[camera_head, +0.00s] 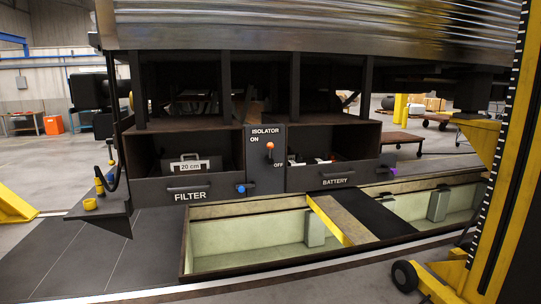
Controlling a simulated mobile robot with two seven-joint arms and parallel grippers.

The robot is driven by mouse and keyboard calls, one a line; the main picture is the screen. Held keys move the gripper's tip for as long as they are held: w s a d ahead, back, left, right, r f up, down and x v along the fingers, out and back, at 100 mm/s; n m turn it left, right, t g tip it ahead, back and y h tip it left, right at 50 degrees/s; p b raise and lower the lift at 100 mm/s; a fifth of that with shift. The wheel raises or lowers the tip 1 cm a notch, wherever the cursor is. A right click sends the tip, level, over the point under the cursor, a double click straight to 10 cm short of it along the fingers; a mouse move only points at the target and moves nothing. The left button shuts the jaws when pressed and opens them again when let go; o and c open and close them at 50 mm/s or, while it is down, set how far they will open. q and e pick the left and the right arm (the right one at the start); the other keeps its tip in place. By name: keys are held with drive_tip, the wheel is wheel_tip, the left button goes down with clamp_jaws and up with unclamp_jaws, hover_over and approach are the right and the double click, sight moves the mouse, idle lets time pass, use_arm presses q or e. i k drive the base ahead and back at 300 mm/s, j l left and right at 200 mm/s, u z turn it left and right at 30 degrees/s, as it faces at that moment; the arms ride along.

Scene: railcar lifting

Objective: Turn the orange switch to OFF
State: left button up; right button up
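The orange switch (270,146) is a small round-ended knob on the dark isolator panel (264,182), between the filter bay and the battery bay. Its orange end is at the top, with a short paler part below it. The label ON is at the panel's upper left and OFF at its lower right. The orange end is nearer the height of ON, but the lever's exact angle is too small to tell. Neither of my grippers shows in the head view.
The filter drawer (210,187) with a blue knob is left of the panel; the battery drawer (330,179) is right. An open floor pit (250,247) lies in front. A yellow lifting column (505,170) stands at right. A ledge (103,208) juts out at left.

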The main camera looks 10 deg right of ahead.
sight(269, 145)
drive_tip(key=i+l, duration=0.15)
drive_tip(key=i, duration=0.3)
drive_tip(key=i+l, duration=0.15)
drive_tip(key=i, duration=0.35)
drive_tip(key=i+l, duration=0.15)
drive_tip(key=i, duration=0.3)
